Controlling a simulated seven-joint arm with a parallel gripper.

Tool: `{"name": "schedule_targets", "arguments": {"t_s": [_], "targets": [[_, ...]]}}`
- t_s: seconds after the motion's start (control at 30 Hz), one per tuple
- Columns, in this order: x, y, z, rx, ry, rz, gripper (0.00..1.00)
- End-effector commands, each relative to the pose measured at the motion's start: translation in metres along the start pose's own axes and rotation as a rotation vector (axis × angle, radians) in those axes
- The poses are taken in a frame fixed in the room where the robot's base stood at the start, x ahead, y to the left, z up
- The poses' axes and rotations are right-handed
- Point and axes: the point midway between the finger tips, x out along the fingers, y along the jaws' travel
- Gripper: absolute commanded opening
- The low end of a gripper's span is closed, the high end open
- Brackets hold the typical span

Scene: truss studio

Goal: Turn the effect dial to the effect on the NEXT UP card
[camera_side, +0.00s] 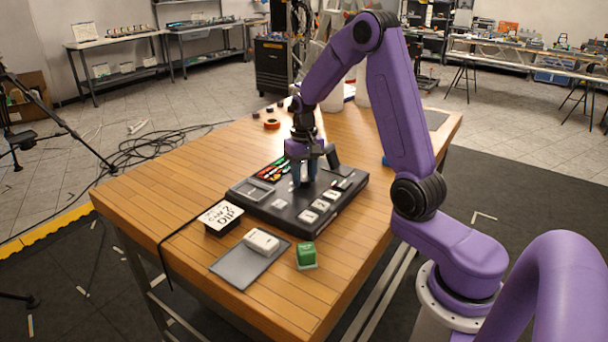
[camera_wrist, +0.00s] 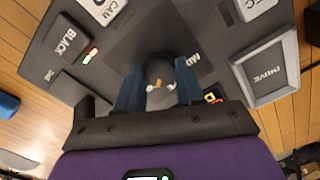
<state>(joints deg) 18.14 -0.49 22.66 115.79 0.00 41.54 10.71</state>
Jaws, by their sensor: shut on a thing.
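A dark switcher panel (camera_side: 262,212) lies on the wooden table, with lit red and green keys and pale keys. My gripper (camera_side: 304,180) points down over the panel's middle. In the wrist view its two blue fingers (camera_wrist: 158,90) are shut on a dark round dial (camera_wrist: 160,70), one finger on each side. The fingers hide part of the dial and the labels around it; a small tan mark shows on it. A white card (camera_side: 221,214) with black lettering, seemingly upside down, sits on a dark stand left of the panel. I cannot read it surely; one word looks like DIP.
A grey mat (camera_side: 232,272) bears a white block (camera_side: 261,241); a green block (camera_side: 306,255) stands beside it at the front. An orange ring (camera_side: 272,124) and small dark pieces lie behind the panel. A black cable hangs over the left edge. The left tabletop is mostly clear.

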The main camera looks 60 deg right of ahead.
Motion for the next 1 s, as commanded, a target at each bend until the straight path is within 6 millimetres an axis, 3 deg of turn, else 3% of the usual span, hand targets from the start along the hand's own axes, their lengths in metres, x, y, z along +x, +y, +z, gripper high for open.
{"name": "schedule_targets", "arguments": {"t_s": [0.4, 1.0], "targets": [[-0.0003, 0.0, 0.0002, 0.207, -0.001, 0.0, 0.07], [-0.0003, 0.0002, 0.0001, 0.243, -0.001, 0.0, 0.07]]}}
